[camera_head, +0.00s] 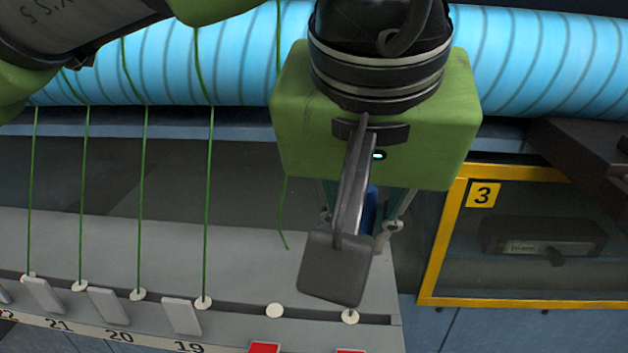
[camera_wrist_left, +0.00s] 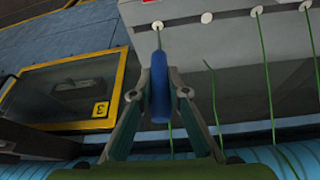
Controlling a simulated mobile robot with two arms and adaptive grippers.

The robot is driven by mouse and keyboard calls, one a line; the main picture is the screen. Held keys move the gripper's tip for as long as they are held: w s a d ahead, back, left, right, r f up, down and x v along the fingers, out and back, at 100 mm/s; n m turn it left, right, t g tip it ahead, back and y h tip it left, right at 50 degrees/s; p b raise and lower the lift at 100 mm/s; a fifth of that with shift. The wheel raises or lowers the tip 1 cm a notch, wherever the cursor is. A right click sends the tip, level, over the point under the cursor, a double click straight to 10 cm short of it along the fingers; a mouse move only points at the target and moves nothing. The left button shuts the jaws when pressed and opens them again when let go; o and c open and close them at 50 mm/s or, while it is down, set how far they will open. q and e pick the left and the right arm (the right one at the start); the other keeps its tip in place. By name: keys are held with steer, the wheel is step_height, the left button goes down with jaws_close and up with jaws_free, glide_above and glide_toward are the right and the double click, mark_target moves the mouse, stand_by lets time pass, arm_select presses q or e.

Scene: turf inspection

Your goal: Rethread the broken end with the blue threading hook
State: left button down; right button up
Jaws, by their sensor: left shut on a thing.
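My left gripper (camera_head: 361,222) is shut on the blue threading hook (camera_head: 370,205). In the left wrist view the hook (camera_wrist_left: 160,88) stands between both fingertips (camera_wrist_left: 161,93), its narrow tip pointing at the rightmost eyelet (camera_head: 350,316). I cannot tell whether the tip touches it. In the head view my wrist hardware hides most of the hook. The broken green end (camera_head: 285,230) hangs loose left of my gripper, its tip free above the panel. It also shows in the left wrist view (camera_wrist_left: 214,95). Below it, a white eyelet (camera_head: 275,310) has no yarn in it.
Several intact green yarns (camera_head: 145,200) run down to eyelets at the left. A light blue roll (camera_head: 540,65) crosses the back. A yellow-framed window marked 3 (camera_head: 430,250) is at the right. Red tabs (camera_head: 265,348) show below the grey panel (camera_head: 240,250).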

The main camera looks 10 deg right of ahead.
arm_select(q)
steer(key=shift+r+p, duration=1.75)
steer(key=shift+r, duration=0.3)
